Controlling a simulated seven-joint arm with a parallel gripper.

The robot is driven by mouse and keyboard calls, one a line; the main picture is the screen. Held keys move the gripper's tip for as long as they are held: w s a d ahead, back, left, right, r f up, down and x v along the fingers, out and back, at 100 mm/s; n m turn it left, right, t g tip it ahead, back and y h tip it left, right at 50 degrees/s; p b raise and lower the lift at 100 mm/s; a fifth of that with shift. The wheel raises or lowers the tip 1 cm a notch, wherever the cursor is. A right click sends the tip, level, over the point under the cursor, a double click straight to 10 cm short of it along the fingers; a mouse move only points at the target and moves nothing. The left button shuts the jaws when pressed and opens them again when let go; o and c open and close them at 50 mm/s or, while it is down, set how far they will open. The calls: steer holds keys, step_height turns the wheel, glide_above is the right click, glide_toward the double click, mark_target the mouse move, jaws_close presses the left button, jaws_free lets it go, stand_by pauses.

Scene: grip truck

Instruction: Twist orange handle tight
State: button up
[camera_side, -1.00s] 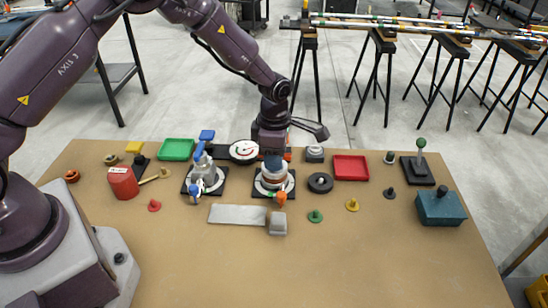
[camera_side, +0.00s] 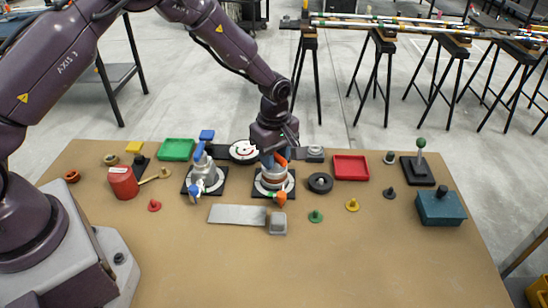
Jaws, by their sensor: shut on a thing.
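The orange handle (camera_side: 281,158) sits at the top of the right-hand valve, partly hidden by my gripper. The valve (camera_side: 273,180) is a white and brown round body on a black square base, with an orange-tipped fitting at its front. My gripper (camera_side: 273,157) points down over this valve and is shut on the orange handle. The fingertips and their contact are mostly hidden.
A similar valve with a blue handle (camera_side: 199,153) stands to the left. A round gauge (camera_side: 244,151) is behind, a black ring (camera_side: 320,183) to the right, and a grey flat-bladed tool (camera_side: 238,214) in front. The front of the table is clear.

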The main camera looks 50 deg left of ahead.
steer(key=m, duration=0.5)
steer(key=shift+m, duration=0.3)
steer(key=m, duration=0.6)
steer(key=o, duration=0.6)
steer(key=shift+r, duration=3.75)
steer(key=s+a+r+m+t, duration=0.1)
steer(key=s+r+m+t, duration=0.1)
steer(key=s+r, duration=0.5)
steer(key=s+a+r+m+t, duration=0.1)
steer(key=s+r, duration=0.6)
steer(key=s, duration=0.3)
steer(key=s+a+r+m+t, duration=0.2)
steer(key=s+r, duration=0.5)
steer(key=s, duration=0.2)
steer(key=shift+s+m+t, duration=0.3)
steer(key=shift+s, duration=0.05)
